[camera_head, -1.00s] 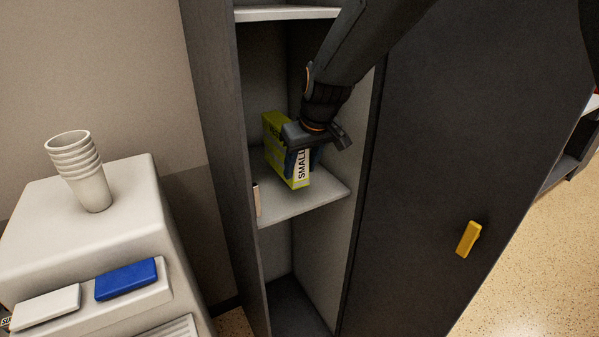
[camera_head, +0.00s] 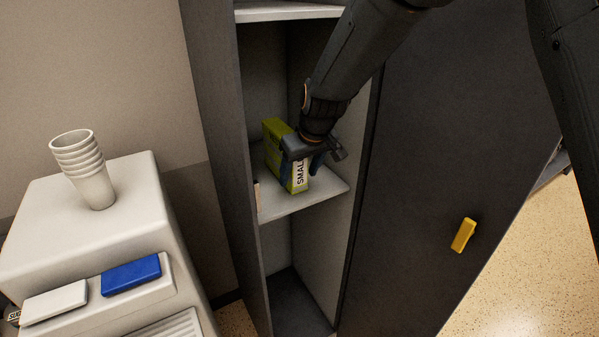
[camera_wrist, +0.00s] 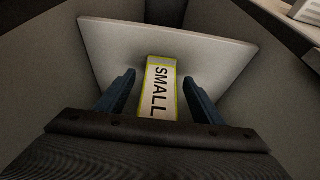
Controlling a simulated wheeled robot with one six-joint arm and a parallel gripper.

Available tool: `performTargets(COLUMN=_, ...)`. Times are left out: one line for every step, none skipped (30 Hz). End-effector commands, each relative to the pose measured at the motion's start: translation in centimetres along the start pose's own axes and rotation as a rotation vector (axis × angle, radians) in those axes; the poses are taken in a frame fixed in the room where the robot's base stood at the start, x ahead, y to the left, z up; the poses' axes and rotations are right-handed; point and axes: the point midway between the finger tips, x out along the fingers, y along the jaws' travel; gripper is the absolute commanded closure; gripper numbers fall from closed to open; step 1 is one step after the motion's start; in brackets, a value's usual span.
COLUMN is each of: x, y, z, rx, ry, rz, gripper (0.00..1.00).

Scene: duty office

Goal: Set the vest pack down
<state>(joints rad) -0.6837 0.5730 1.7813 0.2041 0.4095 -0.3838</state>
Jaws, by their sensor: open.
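The vest pack (camera_head: 275,136) is a yellow-green box with a white face lettered "SMALL". It stands on the middle shelf (camera_head: 325,190) inside the narrow dark cabinet. My gripper (camera_head: 303,168) is over its near side, hiding part of it in the head view. In the wrist view, the pack's white label (camera_wrist: 160,92) lies between the two blue fingers (camera_wrist: 158,95) of my gripper, with a gap on each side. The gripper is open, and its fingers are apart from the pack. The pack's base is hard to see in the wrist view.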

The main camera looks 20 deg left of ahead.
Motion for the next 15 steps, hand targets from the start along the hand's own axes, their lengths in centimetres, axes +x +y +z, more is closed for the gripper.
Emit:
performTargets(x=0.0, y=0.0, z=0.0, rx=0.0, ry=0.0, rz=0.0, gripper=0.38)
performTargets(x=0.0, y=0.0, z=0.0, rx=0.0, ry=0.0, rz=0.0, gripper=0.38)
performTargets(x=-0.1, y=0.0, z=0.0, rx=0.0, ry=0.0, rz=0.0, gripper=0.38)
performTargets(x=-0.2, y=0.0, z=-0.1, rx=0.0, ry=0.0, rz=0.0, gripper=0.38)
performTargets(x=-0.3, y=0.0, z=-0.1, rx=0.0, ry=0.0, rz=0.0, gripper=0.38)
performTargets(x=-0.6, y=0.0, z=-0.2, rx=0.0, ry=0.001, rz=0.0, gripper=0.38)
performTargets(x=-0.8, y=0.0, z=-0.2, rx=0.0, ry=0.002, rz=0.0, gripper=0.38)
performTargets(x=-1.1, y=0.0, z=-0.2, rx=0.0, ry=0.002, rz=0.0, gripper=0.38)
performTargets(x=-1.6, y=0.1, z=-0.3, rx=0.0, ry=0.004, rz=0.001, gripper=0.38)
performTargets(x=-2.0, y=0.1, z=-0.3, rx=0.0, ry=0.004, rz=0.001, gripper=0.38)
performTargets(x=-2.5, y=0.1, z=-0.3, rx=0.0, ry=0.004, rz=0.001, gripper=0.38)
performTargets(x=-3.2, y=0.1, z=-0.2, rx=-0.001, ry=0.004, rz=0.001, gripper=0.38)
performTargets(x=-3.8, y=0.1, z=-0.2, rx=-0.001, ry=0.005, rz=0.001, gripper=0.38)
performTargets(x=-4.4, y=0.1, z=-0.2, rx=-0.001, ry=0.005, rz=0.001, gripper=0.38)
performTargets(x=-5.2, y=0.1, z=-0.2, rx=-0.001, ry=0.005, rz=0.001, gripper=0.38)
